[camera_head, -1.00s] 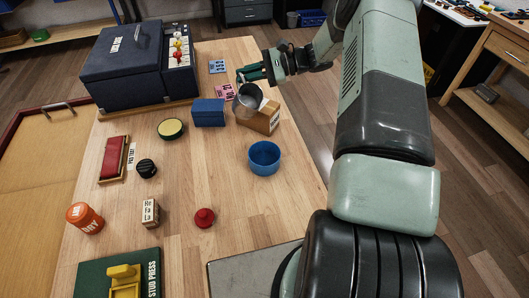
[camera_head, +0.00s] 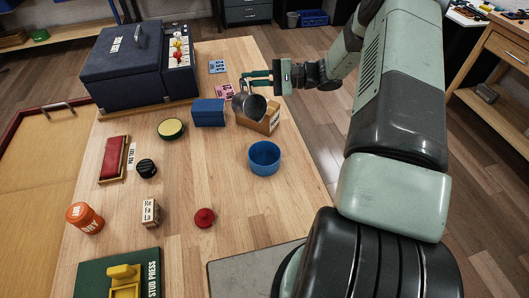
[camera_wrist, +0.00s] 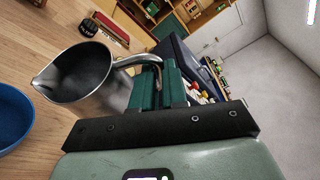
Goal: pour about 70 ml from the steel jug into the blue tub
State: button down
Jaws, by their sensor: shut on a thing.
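The steel jug (camera_head: 252,104) is held in my gripper (camera_head: 257,79), whose green fingers are shut on its handle. The jug is tilted, its open mouth toward the camera in the head view. In the wrist view the jug (camera_wrist: 85,75) shows its spout pointing left, toward the blue tub (camera_wrist: 14,118), and its inside looks grey; I cannot make out any liquid. The gripper's fingers (camera_wrist: 160,88) close around the handle there. In the head view the blue tub (camera_head: 264,159) stands upright on the table, below and slightly right of the jug and apart from it. Its bottom is partly hidden.
A dark blue case (camera_head: 125,65) fills the back left. A red knob (camera_head: 204,217) stands in front. The table around the tub is mostly clear.

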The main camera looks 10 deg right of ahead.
jog(key=shift+s+d+f+n+y, duration=0.15)
jog(key=shift+s+n+y, duration=0.15)
jog(key=shift+s+n, duration=0.3)
jog(key=shift+s+d+f+n+y, duration=0.1)
jog(key=shift+s+n+y, duration=0.2)
jog(key=shift+s+n, duration=0.25)
dwell(0.9)
jog(key=shift+f, duration=0.1)
jog(key=shift+s+d+f+n, duration=0.15)
jog(key=shift+s+f+n, duration=0.3)
jog(key=shift+s, duration=0.1)
jog(key=shift+s+f+n+y, duration=0.3)
jog(key=shift+s+f+n, duration=0.05)
jog(key=shift+f+n, duration=0.2)
dwell(0.3)
jog(key=w+r+m, duration=0.1)
jog(key=w, duration=0.1)
jog(key=w+a+r+m+h, duration=0.1)
jog(key=w, duration=0.1)
jog(key=shift+r+m, duration=0.35)
jog(key=shift+w+a+r+m+g+h, duration=0.15)
jog(key=shift+w+m+h, duration=0.25)
jog(key=shift+w+m, duration=0.3)
jog(key=shift+w+a+r+m+g+h, duration=0.15)
jog(key=shift+w+m+h, duration=0.3)
jog(key=shift+m, duration=0.45)
jog(key=shift+f, duration=0.1)
jog(key=shift+w+m, duration=0.15)
jog(key=shift+m, duration=0.15)
